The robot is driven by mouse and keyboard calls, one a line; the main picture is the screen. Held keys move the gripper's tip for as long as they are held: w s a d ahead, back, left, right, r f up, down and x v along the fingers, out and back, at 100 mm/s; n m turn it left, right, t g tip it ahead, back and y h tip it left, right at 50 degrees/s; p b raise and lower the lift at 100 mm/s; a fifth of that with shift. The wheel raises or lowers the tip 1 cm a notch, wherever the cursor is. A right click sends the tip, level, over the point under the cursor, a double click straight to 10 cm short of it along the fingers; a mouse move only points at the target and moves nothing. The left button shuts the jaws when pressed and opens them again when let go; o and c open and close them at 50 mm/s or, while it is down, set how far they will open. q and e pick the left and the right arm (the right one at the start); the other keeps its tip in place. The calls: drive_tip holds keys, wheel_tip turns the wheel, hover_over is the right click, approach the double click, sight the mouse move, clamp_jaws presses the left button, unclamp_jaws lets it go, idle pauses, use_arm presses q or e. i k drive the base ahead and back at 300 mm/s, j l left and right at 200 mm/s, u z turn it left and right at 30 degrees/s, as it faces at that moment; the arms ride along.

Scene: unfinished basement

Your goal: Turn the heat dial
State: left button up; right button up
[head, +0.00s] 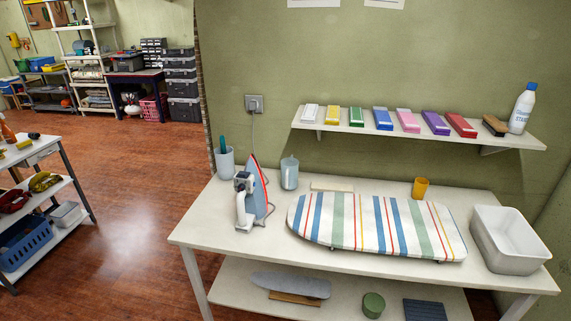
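A white and grey iron (243,205) stands on its heel at the left end of the white table (215,237). Its soleplate faces right, with a red edge along it, and its tip points up. Dark and grey details show on the upper part of its body, but they are too small to tell which is the heat dial. A cord runs up from behind the iron toward a wall socket (254,104). Neither of my grippers is in view.
A striped ironing board (375,228) lies right of the iron. A jug (289,173) and a cup with a teal item (225,163) stand behind it. An orange cup (420,188) and white basin (508,241) are farther right. A wall shelf (345,127) hangs above.

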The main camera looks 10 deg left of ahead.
sight(241, 187)
drive_tip(key=i+l+u, duration=0.1)
drive_tip(key=u, duration=0.35)
drive_tip(key=i+l+u, duration=0.15)
drive_tip(key=u, duration=0.3)
drive_tip(key=i+l+u, duration=0.1)
drive_tip(key=u, duration=0.4)
drive_tip(key=i+l+u, duration=0.2)
drive_tip(key=l, duration=0.35)
drive_tip(key=l+u, duration=0.2)
drive_tip(key=l, duration=0.65)
drive_tip(key=i+l, duration=0.15)
drive_tip(key=l, duration=0.2)
